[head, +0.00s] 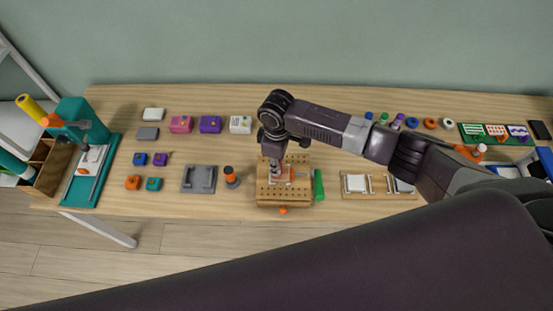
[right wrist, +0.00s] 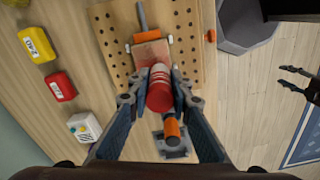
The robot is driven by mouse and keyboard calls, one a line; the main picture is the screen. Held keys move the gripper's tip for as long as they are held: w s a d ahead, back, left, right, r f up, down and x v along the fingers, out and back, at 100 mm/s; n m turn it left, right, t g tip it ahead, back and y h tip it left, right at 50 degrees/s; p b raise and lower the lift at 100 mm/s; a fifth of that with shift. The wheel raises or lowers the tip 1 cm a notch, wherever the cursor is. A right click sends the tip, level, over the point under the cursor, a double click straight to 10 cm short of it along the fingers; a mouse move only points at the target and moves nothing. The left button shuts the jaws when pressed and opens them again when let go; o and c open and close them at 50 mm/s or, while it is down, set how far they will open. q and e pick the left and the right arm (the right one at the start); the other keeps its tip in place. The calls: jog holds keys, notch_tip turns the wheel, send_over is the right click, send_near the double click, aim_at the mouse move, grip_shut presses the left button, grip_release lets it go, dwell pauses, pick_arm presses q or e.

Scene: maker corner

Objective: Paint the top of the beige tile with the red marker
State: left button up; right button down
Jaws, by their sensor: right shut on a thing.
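My right gripper (head: 277,160) is over the wooden pegboard fixture in the head view. In the right wrist view its fingers (right wrist: 160,98) are shut on the red marker (right wrist: 159,88), which is held over the tile. The beige tile (right wrist: 150,52) sits clamped on the pegboard (right wrist: 116,47); its visible top looks pinkish. The tile also shows partly in the head view (head: 287,177). The marker hides part of the tile, and contact at the tip cannot be told. My left gripper (right wrist: 292,80) is at the right edge of the wrist view, its fingers apart and empty.
An orange-topped dark cylinder (head: 231,178) and a grey block (head: 199,179) stand left of the pegboard. A green bar (head: 318,185) lies close on its right. A wooden rack (head: 380,190) is further right. Small boxes line the back left.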

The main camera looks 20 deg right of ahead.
jog(key=shift+s+d, duration=0.2)
jog(key=shift+s, duration=0.15)
jog(key=shift+s+d, duration=0.2)
jog(key=shift+d, duration=1)
jog(key=shift+w, duration=0.1)
jog(key=shift+w+d+b, duration=0.2)
jog(key=shift+w+b, duration=0.25)
jog(key=shift+w, duration=0.8)
jog(key=shift+a, duration=0.15)
jog(key=shift+w+a, duration=0.15)
jog(key=shift+a, duration=0.35)
jog(key=shift+a, duration=0.1)
